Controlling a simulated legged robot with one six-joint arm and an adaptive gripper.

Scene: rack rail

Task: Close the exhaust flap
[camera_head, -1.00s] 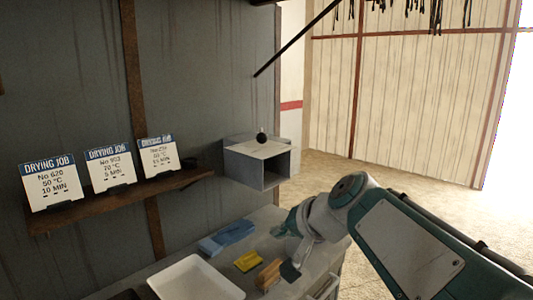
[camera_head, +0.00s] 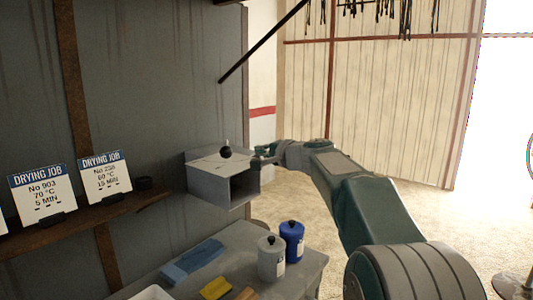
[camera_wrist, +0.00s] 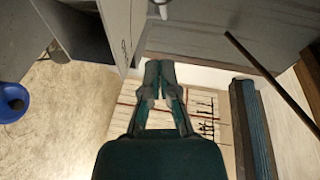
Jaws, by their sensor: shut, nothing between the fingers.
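A grey exhaust box (camera_head: 206,183) is fixed to the wall, and its front opening (camera_head: 244,186) shows dark inside. A pale panel with a black knob (camera_head: 225,152) lies across its top. I cannot tell which part of the box is the flap. The box also shows in the wrist view (camera_wrist: 88,32) at the upper left, with a pale panel edge beside the fingers. My gripper (camera_head: 259,150) is shut and empty, at the far right side of the box near its top edge. In the wrist view its fingertips (camera_wrist: 159,66) are together. Contact with the box cannot be told.
Below the box, a bench (camera_head: 240,238) holds a grey canister (camera_head: 271,258), a blue canister (camera_head: 292,241), a blue cloth-like item (camera_head: 192,262) and a yellow item (camera_head: 215,288). A shelf (camera_head: 95,217) with job cards is at left. A dark rod (camera_head: 262,42) slants above. Open floor lies right.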

